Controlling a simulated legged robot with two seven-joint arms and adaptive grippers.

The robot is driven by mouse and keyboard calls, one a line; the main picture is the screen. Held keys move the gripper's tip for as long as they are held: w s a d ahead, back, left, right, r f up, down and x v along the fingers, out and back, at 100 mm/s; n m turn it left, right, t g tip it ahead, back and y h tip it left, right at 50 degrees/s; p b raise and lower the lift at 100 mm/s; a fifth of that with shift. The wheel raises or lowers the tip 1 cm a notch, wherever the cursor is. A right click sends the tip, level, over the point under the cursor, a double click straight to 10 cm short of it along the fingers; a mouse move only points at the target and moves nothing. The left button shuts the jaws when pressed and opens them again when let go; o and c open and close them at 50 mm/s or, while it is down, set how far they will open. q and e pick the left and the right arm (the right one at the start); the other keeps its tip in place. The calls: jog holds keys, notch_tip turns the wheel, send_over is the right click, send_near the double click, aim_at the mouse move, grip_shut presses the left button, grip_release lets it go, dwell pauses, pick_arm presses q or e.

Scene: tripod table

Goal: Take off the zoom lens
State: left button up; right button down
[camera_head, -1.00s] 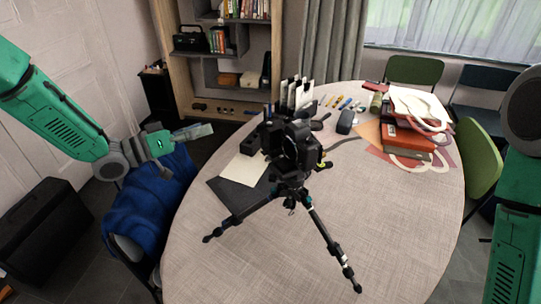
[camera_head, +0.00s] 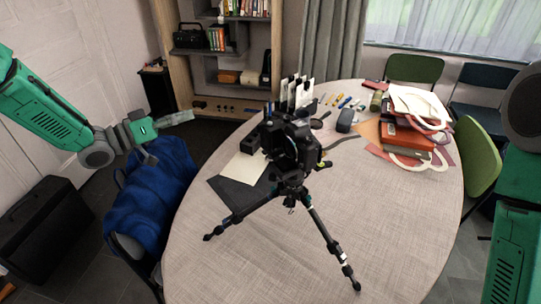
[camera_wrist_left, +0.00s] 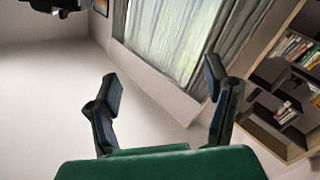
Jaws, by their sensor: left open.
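A black camera (camera_head: 286,132) stands upright on a black tripod (camera_head: 318,232) on the table (camera_head: 400,235). Its dark round lens (camera_head: 306,152) appears to face toward me; its edges blend into the camera body.
A dark mat with paper (camera_head: 244,168) lies left of the tripod. White upright cards (camera_head: 297,92), pens and a dark case (camera_head: 345,120) are behind it. Red boxes (camera_head: 405,138) stand at the right.

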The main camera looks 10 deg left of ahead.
pick_arm(q)
jog(key=shift+w+a+r, duration=0.1)
jog(key=shift+a+r, duration=0.1)
jog(key=shift+a, duration=0.15)
jog(key=s+a+r+p, duration=0.2)
jog(key=s+a+r, duration=0.2)
jog(key=s, duration=0.5)
jog(key=s+a+r+t+h+p, duration=0.1)
jog(key=s+a+r+p, duration=0.1)
jog(key=s+r, duration=0.7)
jog(key=s+a+r+m+t+h+p, duration=0.1)
jog(key=s+a+r, duration=0.4)
jog(key=s, duration=0.5)
jog(key=shift+a+r+p, duration=0.35)
jog(key=shift+r+p, duration=0.3)
jog(key=shift+p, duration=0.2)
dwell(2.5)
grip_shut()
jog(key=shift+f, duration=0.1)
